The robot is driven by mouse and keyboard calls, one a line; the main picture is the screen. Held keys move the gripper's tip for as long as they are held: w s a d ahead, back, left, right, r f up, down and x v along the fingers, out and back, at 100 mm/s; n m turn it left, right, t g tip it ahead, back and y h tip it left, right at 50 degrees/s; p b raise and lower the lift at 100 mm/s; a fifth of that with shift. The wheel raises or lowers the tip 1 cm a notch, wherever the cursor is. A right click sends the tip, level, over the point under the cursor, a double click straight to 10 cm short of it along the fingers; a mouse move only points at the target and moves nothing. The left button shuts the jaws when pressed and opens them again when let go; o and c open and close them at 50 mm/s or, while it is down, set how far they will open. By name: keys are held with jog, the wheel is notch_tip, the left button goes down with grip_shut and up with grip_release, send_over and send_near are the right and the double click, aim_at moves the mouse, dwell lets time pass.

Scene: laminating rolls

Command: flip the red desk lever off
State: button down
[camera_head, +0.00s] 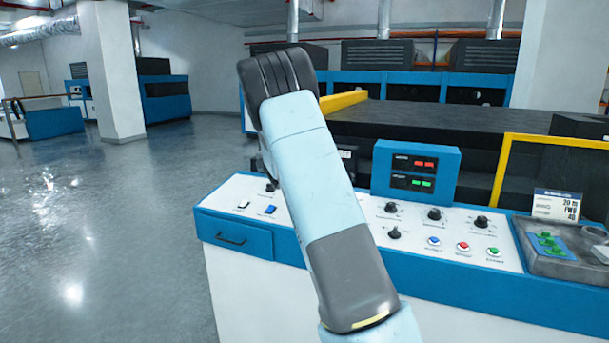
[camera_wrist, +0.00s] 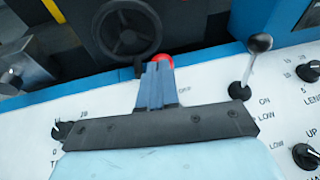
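The red knob of the desk lever (camera_wrist: 163,59) shows in the wrist view just beyond my fingertips. Its shaft is hidden behind the fingers. My gripper (camera_wrist: 157,70) has its two blue-grey fingers close together, seemingly shut, with the tips at or right by the red knob. I cannot tell whether they touch it. A partly covered "OFF" label is right of the fingers. In the head view my arm covers the red lever and my gripper is out of sight.
Black dials (camera_wrist: 307,72) are further right. A dark handwheel (camera_wrist: 128,30) is beyond. The head view shows a display box (camera_head: 416,171) and a tray (camera_head: 558,266) on the desk.

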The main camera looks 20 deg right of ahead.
jog(key=shift+d+r, duration=0.15)
jog(key=shift+d, duration=0.1)
jog(key=v, duration=1.4)
jog(key=shift+w+a+r, duration=0.15)
jog(key=shift+w+a, duration=0.05)
